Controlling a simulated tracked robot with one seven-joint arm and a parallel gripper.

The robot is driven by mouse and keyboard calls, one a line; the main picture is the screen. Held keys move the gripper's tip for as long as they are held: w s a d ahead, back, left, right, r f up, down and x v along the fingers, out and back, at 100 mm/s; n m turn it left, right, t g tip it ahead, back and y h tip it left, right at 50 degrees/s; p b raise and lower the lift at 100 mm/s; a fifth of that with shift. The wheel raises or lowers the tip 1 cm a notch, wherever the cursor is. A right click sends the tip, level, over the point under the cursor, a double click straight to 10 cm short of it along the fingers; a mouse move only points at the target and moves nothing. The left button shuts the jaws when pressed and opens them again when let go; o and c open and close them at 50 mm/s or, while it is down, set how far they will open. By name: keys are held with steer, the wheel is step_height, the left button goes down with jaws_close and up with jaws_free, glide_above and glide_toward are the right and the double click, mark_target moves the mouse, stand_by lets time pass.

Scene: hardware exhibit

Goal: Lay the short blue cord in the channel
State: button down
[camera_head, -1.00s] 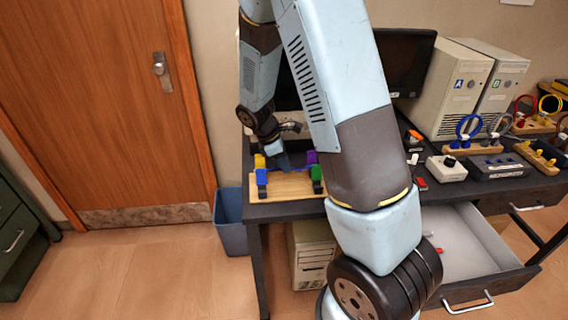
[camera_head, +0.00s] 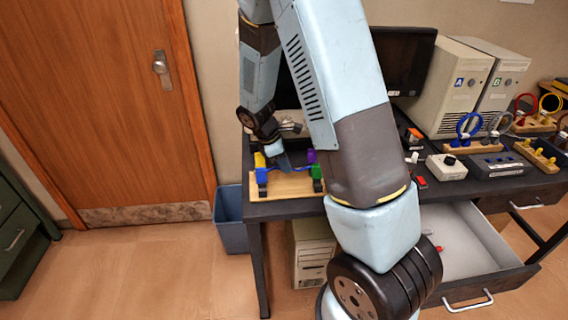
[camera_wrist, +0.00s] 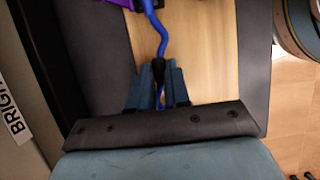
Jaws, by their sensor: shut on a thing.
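The short blue cord (camera_wrist: 161,35) shows in the wrist view as a bright blue, slightly wavy strand above the wooden board (camera_wrist: 198,55). My gripper (camera_wrist: 159,72) is shut on a dark end piece of the cord. In the head view my gripper (camera_head: 284,166) is low over the wooden board (camera_head: 285,188), between yellow (camera_head: 260,160) and purple (camera_head: 311,157) blocks at the back. A green block (camera_head: 317,172) stands at the board's right. The channel is too small and too hidden to make out, so I cannot tell whether the cord is in it.
The board lies at the desk's left front corner. My arm hides the desk's middle. A drawer (camera_head: 462,243) stands open below.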

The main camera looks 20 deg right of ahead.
steer(key=shift+c, duration=1.8)
jaws_free()
steer(key=v, duration=0.7)
steer(key=shift+r, duration=0.2)
steer(key=shift+a, duration=0.1)
